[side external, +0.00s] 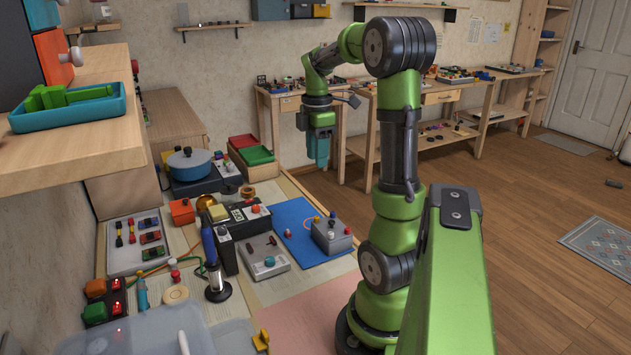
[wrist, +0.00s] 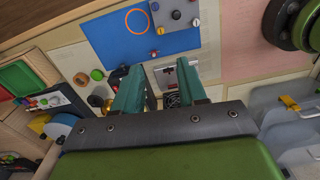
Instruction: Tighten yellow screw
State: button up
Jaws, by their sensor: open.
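My gripper (side external: 321,163) hangs above the workbench, pointing down, with its teal fingers apart and nothing between them. In the wrist view the gripper (wrist: 160,80) shows both fingers spread over the bench. The grey box also shows in the side view (side external: 331,237), on a blue mat (side external: 296,222). My gripper touches none of these.
A flat grey box (side external: 262,259) and a black box (side external: 240,222) stand left of the mat. A blue pot (side external: 190,164) and a green tray (side external: 257,155) are farther back. A wooden shelf (side external: 70,150) juts out at the left. The pink sheet (side external: 312,308) is largely clear.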

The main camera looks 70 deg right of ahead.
aim_at(317, 217)
jog(key=shift+n, duration=0.3)
notch_tip(317, 217, down, 17)
jog(key=shift+a+r, duration=0.1)
grip_shut()
dwell(0.3)
